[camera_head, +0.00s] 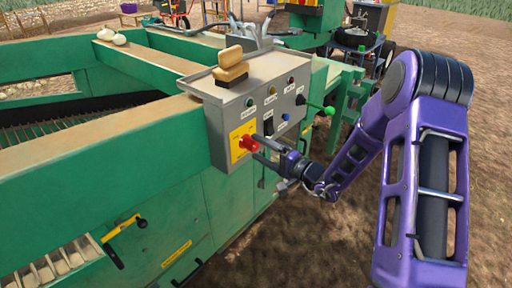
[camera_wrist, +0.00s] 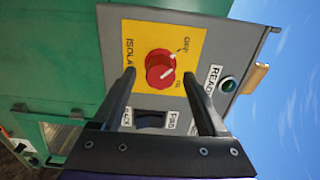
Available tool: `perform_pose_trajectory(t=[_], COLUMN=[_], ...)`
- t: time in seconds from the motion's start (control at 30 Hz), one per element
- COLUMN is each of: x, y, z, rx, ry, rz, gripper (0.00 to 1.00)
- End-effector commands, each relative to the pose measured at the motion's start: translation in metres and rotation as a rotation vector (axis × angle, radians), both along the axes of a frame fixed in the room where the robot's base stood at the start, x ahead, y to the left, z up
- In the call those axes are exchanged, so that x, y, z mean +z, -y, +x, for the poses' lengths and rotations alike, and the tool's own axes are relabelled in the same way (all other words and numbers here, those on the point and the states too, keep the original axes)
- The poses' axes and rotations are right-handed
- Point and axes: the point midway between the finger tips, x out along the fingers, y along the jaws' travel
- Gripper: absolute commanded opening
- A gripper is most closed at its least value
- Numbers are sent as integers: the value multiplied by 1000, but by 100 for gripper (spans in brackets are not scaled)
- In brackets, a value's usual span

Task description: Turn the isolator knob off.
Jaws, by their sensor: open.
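The red isolator knob (camera_wrist: 160,70) sits on a yellow plate (camera_wrist: 195,40) marked ISOLATOR, with OFF and ON lettering at its right side. A white line on the knob's face slants up to the right; I cannot tell for sure which mark it matches. The knob (camera_head: 249,144) also shows on the front of the grey control box (camera_head: 215,110) in the head view. My gripper (camera_wrist: 160,82) is open, one finger to each side of the knob in the wrist view. I see no clear contact, and the depth gap is hard to judge.
A black rocker switch (camera_wrist: 150,119) and a green READY lamp (camera_wrist: 228,84) lie near my fingers. A green-ended lever (camera_head: 328,110) sticks out at the box's right. A wooden-handled brush (camera_head: 231,68) rests on top. Open soil lies to the right.

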Motion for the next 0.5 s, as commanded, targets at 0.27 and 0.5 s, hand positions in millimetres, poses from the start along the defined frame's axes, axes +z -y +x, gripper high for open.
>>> perform_pose_trajectory(t=[0.27,0.5], x=[0,0], y=[53,97], z=[-40,-74], rx=[-5,-4], ry=[-1,-1], rz=[-1,-1], gripper=[76,76])
